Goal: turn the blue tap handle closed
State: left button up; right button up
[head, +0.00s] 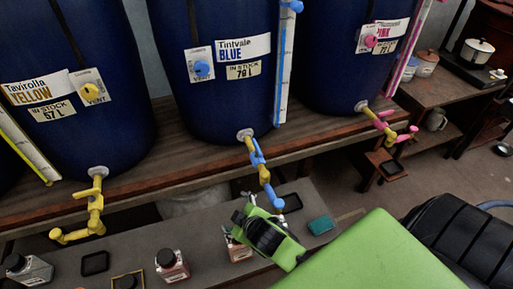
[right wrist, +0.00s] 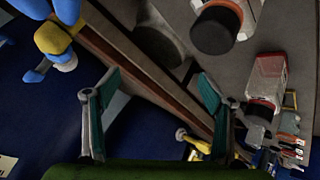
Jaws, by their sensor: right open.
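The blue tap (head: 265,176) sticks out from the foot of the middle vat, labelled Tintvale Blue. It has a yellow body and blue parts: a handle (head: 257,153) near the top and an outlet at the lower end. In the right wrist view the blue and yellow tap (right wrist: 52,40) is at the upper left, outside the jaws. My right gripper (head: 262,232), on a green arm from the right, is below the tap in the head view. Its teal-padded fingers (right wrist: 148,92) are spread and empty, apart from the tap. My left gripper is not in view.
A yellow tap (head: 95,205) is at left and a pink-handled tap (head: 388,125) at right, on neighbouring vats. Bottles with black caps (head: 171,266) stand on the low bench (head: 130,232) near my right gripper. A teal block (head: 321,225) lies there too.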

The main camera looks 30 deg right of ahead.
jog(key=w+a+r+n+t+y, duration=0.25)
jog(key=w+r+n+t, duration=0.2)
jog(key=w+r, duration=0.35)
jog(key=w+a+r+n+t+y, duration=0.1)
jog(key=w+a+r+n+t, duration=0.3)
jog(key=w+r, duration=0.4)
jog(key=a+r+n+g+y, duration=0.6)
jog(key=a+r+n+y, duration=0.55)
jog(key=n, duration=0.95)
jog(key=n+g+h+b, duration=0.2)
jog(key=n+g+h, duration=1)
jog(key=n+h, duration=0.25)
send_over(257, 145)
notch_tip(257, 145, down, 5)
jog(key=shift+n, duration=0.3)
notch_tip(257, 145, down, 14)
jog(key=shift+s+r+p, duration=0.1)
jog(key=shift+p, duration=1.05)
